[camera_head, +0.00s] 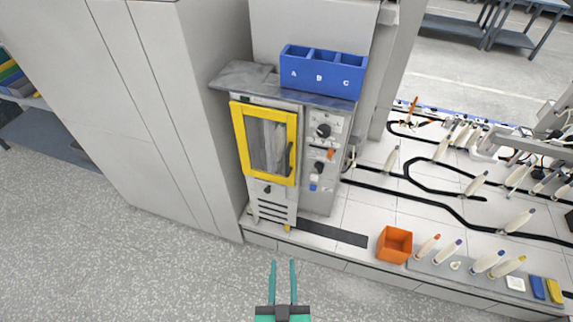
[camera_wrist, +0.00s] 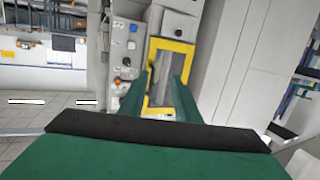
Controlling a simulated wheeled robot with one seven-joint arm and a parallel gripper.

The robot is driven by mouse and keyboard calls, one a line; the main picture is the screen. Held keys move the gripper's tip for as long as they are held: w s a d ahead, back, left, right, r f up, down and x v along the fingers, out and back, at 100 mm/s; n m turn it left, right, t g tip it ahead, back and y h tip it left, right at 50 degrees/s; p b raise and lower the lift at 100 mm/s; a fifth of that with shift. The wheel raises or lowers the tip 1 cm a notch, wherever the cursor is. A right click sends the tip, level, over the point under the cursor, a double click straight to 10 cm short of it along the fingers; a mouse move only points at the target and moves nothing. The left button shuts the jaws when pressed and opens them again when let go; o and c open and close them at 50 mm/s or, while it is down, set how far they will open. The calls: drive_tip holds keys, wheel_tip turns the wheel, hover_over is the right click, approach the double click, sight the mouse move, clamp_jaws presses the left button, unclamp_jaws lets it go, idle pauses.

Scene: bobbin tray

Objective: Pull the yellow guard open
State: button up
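The yellow guard (camera_head: 239,133) is a yellow-framed door with a clear pane on the front of a grey machine cabinet. It looks shut against the cabinet. A dark handle (camera_head: 291,158) runs along its right side in the head view. My gripper (camera_head: 283,264) is at the bottom of the head view, well in front of the cabinet and apart from the guard. Its two green fingers are spread with nothing between them. In the wrist view the guard (camera_wrist: 178,46) shows ahead, beyond and partly behind the fingers (camera_wrist: 156,90).
A control panel (camera_head: 322,165) with knobs is right of the guard. A blue bin (camera_head: 322,73) marked A, B, C sits on the cabinet top. An orange box (camera_head: 394,244) and several bobbins stand on the white table to the right. The floor in front is clear.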

drive_tip(key=w+r, duration=0.3)
drive_tip(key=w, duration=0.7)
drive_tip(key=m+t+h, duration=0.1)
drive_tip(key=m+h, duration=0.1)
approach(287, 166)
drive_tip(key=w, duration=0.9)
drive_tip(key=shift+w+d+f, duration=0.15)
drive_tip(key=shift+d+f, duration=0.1)
drive_tip(key=shift+d, duration=0.15)
drive_tip(key=shift+w+d, duration=0.3)
drive_tip(key=shift+w, duration=0.3)
drive_tip(key=shift+a, duration=0.1)
clamp_jaws()
